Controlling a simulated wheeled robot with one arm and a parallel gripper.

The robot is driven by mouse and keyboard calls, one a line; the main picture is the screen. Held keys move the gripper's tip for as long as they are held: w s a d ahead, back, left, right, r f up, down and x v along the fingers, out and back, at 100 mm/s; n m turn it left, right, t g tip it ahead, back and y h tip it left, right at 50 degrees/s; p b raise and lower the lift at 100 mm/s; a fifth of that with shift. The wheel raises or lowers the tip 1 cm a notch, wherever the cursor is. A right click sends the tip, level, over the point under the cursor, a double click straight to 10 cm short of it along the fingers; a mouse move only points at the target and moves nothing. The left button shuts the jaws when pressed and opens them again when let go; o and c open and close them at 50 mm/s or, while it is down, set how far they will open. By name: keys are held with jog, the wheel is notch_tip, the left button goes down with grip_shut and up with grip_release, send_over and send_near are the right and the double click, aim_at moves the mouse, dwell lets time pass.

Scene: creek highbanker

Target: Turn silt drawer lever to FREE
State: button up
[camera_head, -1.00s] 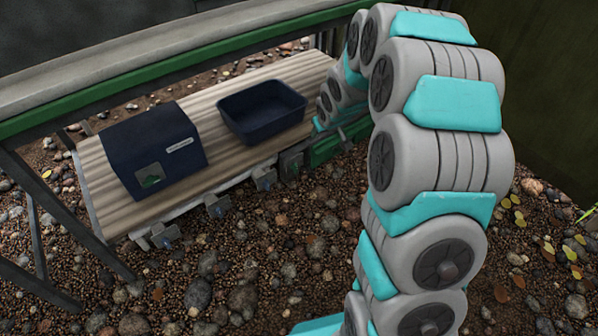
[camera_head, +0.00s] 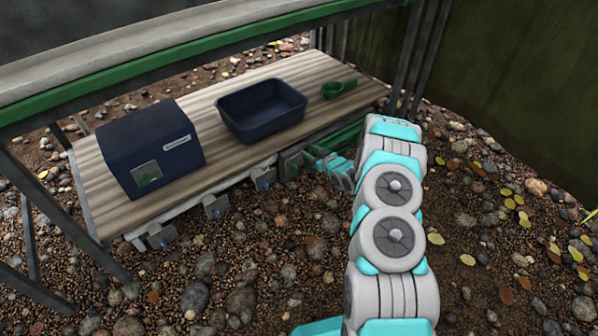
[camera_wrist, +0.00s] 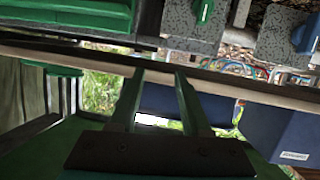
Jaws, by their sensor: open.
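The green drawer (camera_head: 345,137) sits under the right part of the table's front edge and shows at upper left in the wrist view (camera_wrist: 70,15). Beside it is a grey speckled plate (camera_wrist: 187,32) with a green lever (camera_wrist: 203,12), seen near the wrist view's top edge and partly cut off. Which lever is the silt drawer's, and its FREE mark, cannot be read. My gripper (camera_wrist: 160,72) is open and empty, its two fingers apart and below the plate in the wrist view. In the head view my wrist (camera_head: 335,168) is low in front of the drawer.
Other plates with blue levers (camera_head: 262,178) line the front edge of the ribbed table (camera_head: 235,155). On it are a dark blue box (camera_head: 150,145), a dark blue tub (camera_head: 262,108) and a green scoop (camera_head: 338,88). Open gravel lies in front.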

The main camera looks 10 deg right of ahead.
aim_at(296, 167)
jog(key=s+a+f+t+y+b, duration=0.1)
jog(key=s+f+t+y, duration=0.2)
jog(key=s+f, duration=0.5)
jog(key=shift+f+b+x, duration=0.2)
jog(key=shift+f+x, duration=0.1)
jog(key=shift+x, duration=1.25)
jog(key=shift+f+b+x, duration=0.2)
jog(key=shift+f+x, duration=0.1)
jog(key=shift+x, duration=1.25)
jog(key=shift+f+b+x, duration=0.2)
jog(key=shift+f+x, duration=0.1)
jog(key=shift+x, duration=1.25)
jog(key=shift+d, duration=0.15)
grip_shut()
